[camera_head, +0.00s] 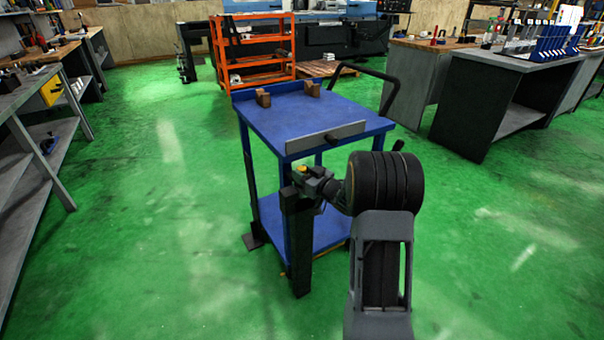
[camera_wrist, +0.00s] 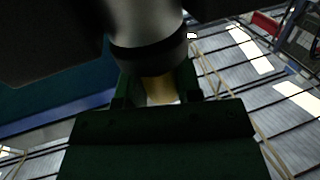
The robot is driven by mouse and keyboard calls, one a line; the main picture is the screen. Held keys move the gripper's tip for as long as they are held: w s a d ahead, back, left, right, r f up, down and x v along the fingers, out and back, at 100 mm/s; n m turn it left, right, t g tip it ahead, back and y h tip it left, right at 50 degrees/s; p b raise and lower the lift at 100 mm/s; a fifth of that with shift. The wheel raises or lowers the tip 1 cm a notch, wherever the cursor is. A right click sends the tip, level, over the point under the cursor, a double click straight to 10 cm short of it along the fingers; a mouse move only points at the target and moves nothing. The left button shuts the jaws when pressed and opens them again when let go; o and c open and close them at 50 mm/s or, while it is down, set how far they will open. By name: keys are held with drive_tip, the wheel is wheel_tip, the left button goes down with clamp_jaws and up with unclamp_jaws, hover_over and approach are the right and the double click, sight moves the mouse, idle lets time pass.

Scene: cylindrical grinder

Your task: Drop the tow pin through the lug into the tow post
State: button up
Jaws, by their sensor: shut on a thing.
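A blue cart (camera_head: 335,108) stands ahead. A dark upright post (camera_head: 298,245), apparently the tow post, stands at its near side. My gripper (camera_head: 313,182) is right at the post's top. A small yellow piece (camera_head: 301,170), apparently the tow pin, shows there. In the wrist view a yellow piece (camera_wrist: 160,90) sits between the dark jaws of my gripper (camera_wrist: 160,97), which is shut on it. The lug and the post's hole cannot be made out. I cannot tell whether the pin's lower end is inside them.
The cart has a black handle (camera_head: 392,88) at its right, a grey bar on its near edge and two brown blocks on top. An orange shelf rack (camera_head: 255,50) stands behind. Workbenches (camera_head: 505,90) line the right and left. Green floor is free on both sides.

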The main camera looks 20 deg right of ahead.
drive_tip(key=shift+f, duration=0.15)
drive_tip(key=o, duration=1.1)
drive_tip(key=shift+c, duration=0.2)
drive_tip(key=shift+s, duration=0.1)
drive_tip(key=p+v, duration=0.2)
drive_tip(key=v, duration=1.1)
drive_tip(key=shift+s+d, duration=0.2)
drive_tip(key=shift+s, duration=0.1)
